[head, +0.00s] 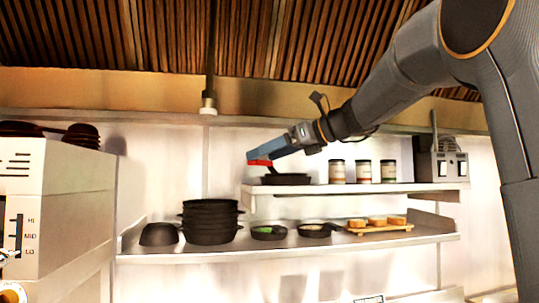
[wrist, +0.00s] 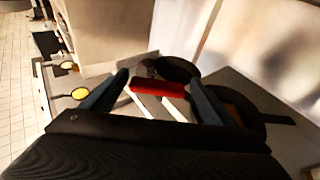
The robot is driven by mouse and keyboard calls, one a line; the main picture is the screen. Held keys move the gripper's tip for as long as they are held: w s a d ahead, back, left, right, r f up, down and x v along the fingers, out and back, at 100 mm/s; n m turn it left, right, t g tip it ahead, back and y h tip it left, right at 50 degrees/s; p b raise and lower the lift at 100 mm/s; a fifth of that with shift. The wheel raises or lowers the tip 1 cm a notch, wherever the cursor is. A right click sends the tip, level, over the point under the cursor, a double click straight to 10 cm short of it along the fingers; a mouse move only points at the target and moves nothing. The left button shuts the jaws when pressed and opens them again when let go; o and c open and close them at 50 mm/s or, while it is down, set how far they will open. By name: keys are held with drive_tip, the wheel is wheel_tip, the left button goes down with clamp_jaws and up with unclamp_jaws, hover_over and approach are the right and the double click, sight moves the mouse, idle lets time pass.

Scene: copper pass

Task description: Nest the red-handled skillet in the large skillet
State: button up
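The red handle (wrist: 157,88) of the red-handled skillet lies between my fingers in the wrist view. It also shows as a red strip under my fingertips in the head view (head: 260,162). My gripper (head: 262,154) is above the left end of the upper shelf, its fingers spread on either side of the handle; I see no firm contact. A dark round pan (wrist: 178,68) shows just beyond the handle; I cannot tell whether it joins it. A larger dark skillet (wrist: 250,108) is partly hidden behind my right finger. A dark skillet (head: 288,179) sits on the upper shelf, below my gripper.
The upper shelf (head: 350,188) also holds several canisters (head: 362,171) and a grey appliance (head: 442,165). On the lower shelf (head: 290,246) are stacked black pots (head: 210,222), a dark bowl (head: 159,234), two small pans (head: 268,233) and a bread board (head: 378,229). A hanging rod (head: 209,100) is nearby.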

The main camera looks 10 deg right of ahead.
drive_tip(key=o, duration=0.3)
drive_tip(key=shift+f, duration=0.1)
drive_tip(key=b+v, duration=0.3)
drive_tip(key=v, duration=0.5)
drive_tip(key=shift+a, duration=0.1)
idle(0.4)
